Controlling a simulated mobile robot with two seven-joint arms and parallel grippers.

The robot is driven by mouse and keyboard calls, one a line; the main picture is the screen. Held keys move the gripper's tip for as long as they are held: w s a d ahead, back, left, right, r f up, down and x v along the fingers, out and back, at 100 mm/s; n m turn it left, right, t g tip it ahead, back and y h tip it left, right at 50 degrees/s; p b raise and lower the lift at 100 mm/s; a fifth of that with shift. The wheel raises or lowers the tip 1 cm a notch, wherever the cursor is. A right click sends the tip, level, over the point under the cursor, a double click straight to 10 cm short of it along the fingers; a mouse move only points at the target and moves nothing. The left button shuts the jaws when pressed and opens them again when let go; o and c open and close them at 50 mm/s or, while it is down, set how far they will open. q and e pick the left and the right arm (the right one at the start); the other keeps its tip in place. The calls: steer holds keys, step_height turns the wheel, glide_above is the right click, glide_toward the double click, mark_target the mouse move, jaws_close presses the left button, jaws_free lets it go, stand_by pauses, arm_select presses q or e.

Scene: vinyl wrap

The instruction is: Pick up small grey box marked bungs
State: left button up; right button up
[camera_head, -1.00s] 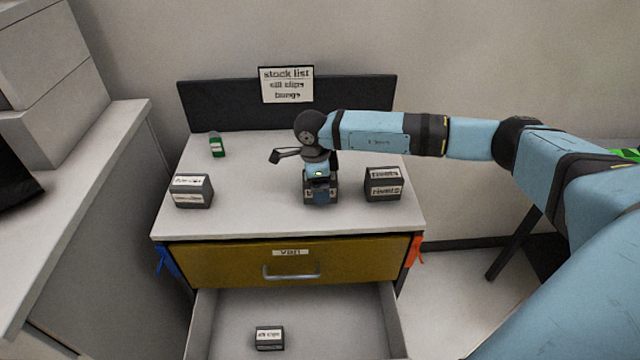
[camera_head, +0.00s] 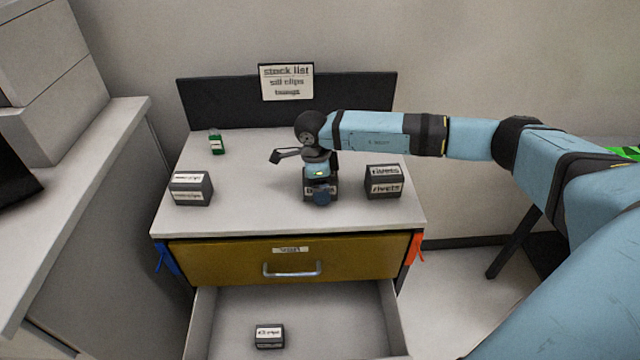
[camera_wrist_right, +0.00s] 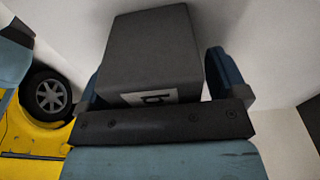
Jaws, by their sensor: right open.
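A small grey box (camera_head: 308,184) stands on the worktop (camera_head: 255,215), in the middle of the row, mostly hidden behind my right gripper (camera_head: 321,195). Its label is too covered to read in full. In the right wrist view the grey box (camera_wrist_right: 155,50) lies between the two blue fingers of my right gripper (camera_wrist_right: 158,78), with part of its white label showing. The fingers are open on either side of it. I cannot tell whether either finger touches it. My left gripper is not in view.
A rivets box (camera_head: 384,184) stands close on the right and another grey box (camera_head: 191,190) on the left. A green bottle (camera_head: 216,143) stands behind. Below, an open drawer (camera_head: 215,325) holds a grey box (camera_head: 269,337). A stock list sign (camera_head: 287,82) is at the back.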

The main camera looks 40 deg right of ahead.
steer(key=shift+c, duration=0.2)
steer(key=c, duration=1.1)
steer(key=shift+o, duration=0.2)
steer(key=shift+r, duration=0.15)
